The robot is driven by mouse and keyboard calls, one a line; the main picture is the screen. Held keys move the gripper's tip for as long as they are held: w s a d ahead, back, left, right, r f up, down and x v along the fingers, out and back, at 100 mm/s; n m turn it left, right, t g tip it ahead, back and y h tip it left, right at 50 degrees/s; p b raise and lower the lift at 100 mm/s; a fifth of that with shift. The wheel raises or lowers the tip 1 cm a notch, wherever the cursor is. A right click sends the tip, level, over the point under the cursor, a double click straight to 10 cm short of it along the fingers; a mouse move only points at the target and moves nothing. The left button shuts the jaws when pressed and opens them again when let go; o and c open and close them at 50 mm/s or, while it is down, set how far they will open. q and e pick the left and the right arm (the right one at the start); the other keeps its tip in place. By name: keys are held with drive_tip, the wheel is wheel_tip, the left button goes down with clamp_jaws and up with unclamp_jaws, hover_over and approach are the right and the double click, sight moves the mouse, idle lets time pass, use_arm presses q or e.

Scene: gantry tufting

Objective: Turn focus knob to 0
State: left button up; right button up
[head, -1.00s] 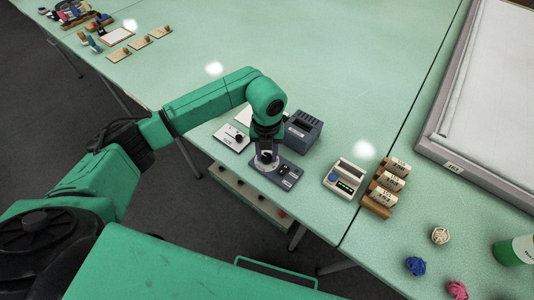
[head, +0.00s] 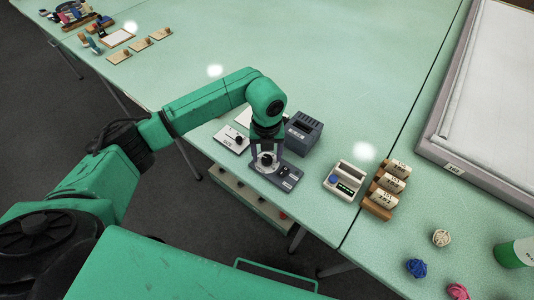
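A dark grey plate (head: 288,180) with a round pale dial and a dark knob (head: 267,160) lies near the table's front edge. A white plate (head: 229,136) with a black knob lies to its left. I cannot read which is marked focus, nor the dial's setting. My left gripper (head: 267,157) points down over the dark plate's dial, its fingers apart on either side of the knob. I cannot tell whether they touch it. My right gripper is out of view.
A dark grey box (head: 303,130) stands just behind the plate. A white device with a display (head: 345,180) and a wooden rack of labelled rolls (head: 379,204) stand to the right. Yarn balls lie at the front right. The middle of the table is clear.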

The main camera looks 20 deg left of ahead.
sight(267, 157)
use_arm(q)
wheel_tip(267, 157, up, 15)
drive_tip(key=b, duration=0.2)
drive_tip(key=shift+f, duration=0.2)
idle(0.4)
